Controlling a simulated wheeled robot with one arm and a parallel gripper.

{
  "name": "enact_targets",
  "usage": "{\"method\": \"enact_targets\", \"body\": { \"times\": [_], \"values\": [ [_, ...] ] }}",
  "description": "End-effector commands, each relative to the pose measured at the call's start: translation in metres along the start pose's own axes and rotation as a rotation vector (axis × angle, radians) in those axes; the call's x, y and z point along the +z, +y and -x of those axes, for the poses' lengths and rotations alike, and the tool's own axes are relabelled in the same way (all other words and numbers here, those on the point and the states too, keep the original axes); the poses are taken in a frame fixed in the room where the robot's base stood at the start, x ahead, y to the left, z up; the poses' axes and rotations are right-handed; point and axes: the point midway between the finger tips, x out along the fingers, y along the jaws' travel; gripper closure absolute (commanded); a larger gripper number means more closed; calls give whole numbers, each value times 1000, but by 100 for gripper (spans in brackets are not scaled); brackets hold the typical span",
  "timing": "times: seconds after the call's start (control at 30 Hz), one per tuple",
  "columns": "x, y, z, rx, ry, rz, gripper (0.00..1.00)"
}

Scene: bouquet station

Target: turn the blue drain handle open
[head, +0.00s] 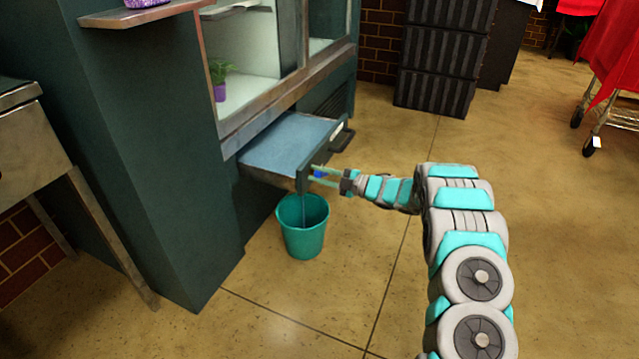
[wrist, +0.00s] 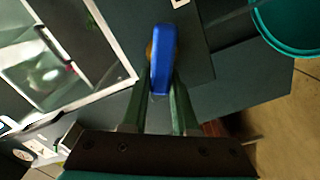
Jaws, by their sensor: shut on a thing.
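The blue drain handle (head: 318,174) is at the front face of the pulled-out tray drawer (head: 304,178), near its lower front corner. In the wrist view the handle (wrist: 161,62) stands lengthwise between the green fingers, with a bit of brass-coloured metal at its left. My gripper (head: 326,175) is shut on the handle; its fingers (wrist: 161,88) flank the handle's lower part. A teal bucket (head: 303,240) stands on the floor below the drawer corner. A thin pale-blue stream seems to run from the drawer down into it. The bucket (wrist: 262,22) also shows at the wrist view's upper right.
The dark green cabinet (head: 180,170) stands behind and left of the drawer. A potted plant (head: 219,85) is inside its glass case. A metal table (head: 30,150) is at the left, black crates (head: 435,65) at the back.

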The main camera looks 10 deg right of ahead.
Motion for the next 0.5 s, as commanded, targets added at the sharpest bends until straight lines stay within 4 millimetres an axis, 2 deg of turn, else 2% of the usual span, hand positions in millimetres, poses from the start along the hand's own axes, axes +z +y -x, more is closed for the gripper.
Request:
{"method": "enact_targets", "body": {
  "times": [0.03,0.13,0.5],
  "values": [
    [4,-8,1,-1,0,48,100],
    [4,-12,0,-2,0,138,100],
    [4,-15,0,-3,1,407,100]
  ]
}}
